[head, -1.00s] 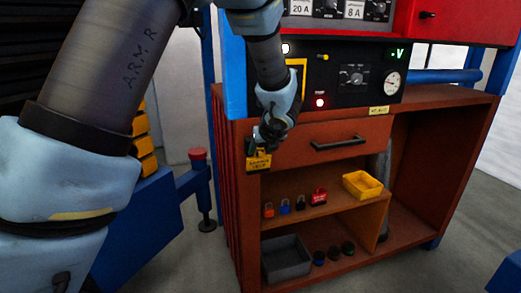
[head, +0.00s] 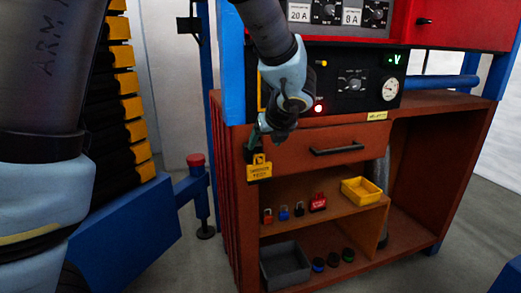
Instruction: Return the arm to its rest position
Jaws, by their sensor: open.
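My gripper (head: 256,143) is in the head view, in front of the upper left part of the orange-brown workbench (head: 230,180). It is open. A yellow padlock-shaped tag (head: 259,170) with dark lettering hangs at the left end of the drawer front, just below my fingertips. The tag looks apart from the fingers, but the small gap is hard to judge. My arm comes down from the top and covers part of the control panel (head: 340,85). A large link of my arm fills the left side of the view.
The drawer (head: 372,135) with its dark handle is shut. The open shelf holds several small padlocks (head: 284,212) and a yellow bin (head: 362,190). A grey tray (head: 285,265) sits below.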

